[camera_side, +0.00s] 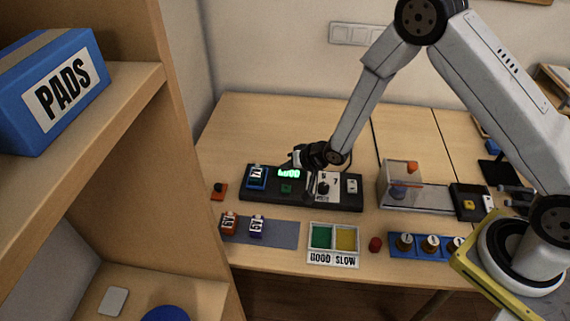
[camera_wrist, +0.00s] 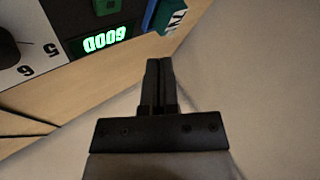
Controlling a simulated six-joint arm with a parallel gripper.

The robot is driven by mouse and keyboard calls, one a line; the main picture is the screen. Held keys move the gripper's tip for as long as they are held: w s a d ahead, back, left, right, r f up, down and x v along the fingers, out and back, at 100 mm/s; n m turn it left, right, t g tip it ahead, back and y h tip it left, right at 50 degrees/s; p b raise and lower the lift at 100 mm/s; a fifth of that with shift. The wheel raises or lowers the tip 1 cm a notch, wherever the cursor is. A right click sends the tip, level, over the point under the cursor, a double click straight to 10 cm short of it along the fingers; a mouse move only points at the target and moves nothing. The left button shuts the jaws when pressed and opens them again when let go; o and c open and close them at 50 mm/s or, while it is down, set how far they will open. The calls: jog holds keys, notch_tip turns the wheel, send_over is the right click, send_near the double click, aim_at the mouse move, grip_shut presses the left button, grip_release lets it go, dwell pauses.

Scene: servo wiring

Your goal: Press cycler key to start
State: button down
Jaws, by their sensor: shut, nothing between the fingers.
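The cycler (camera_side: 300,200) is a long dark box on the table. A servo sits in the blue holder (camera_side: 256,177) at the cycler's left end. My gripper (camera_side: 296,158) is behind and above the display, apart from the key. Its fingers (camera_wrist: 160,72) are shut and empty.
In front are a grey mat (camera_side: 282,234) with two labelled servos, a green and yellow GOOD/SLOW tray (camera_side: 334,259) and a red knob (camera_side: 375,244). A clear box (camera_side: 399,185) stands right. A shelf unit (camera_side: 190,180) rises at left.

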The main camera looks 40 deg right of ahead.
aim_at(282, 186)
jog(key=shift+f, duration=2.75)
jog(key=shift+f, duration=0.95)
dwell(1.0)
dwell(0.5)
jog(key=shift+r, duration=0.9)
jog(key=shift+r, duration=0.1)
jog(key=shift+r, duration=2.45)
jog(key=shift+r, duration=0.1)
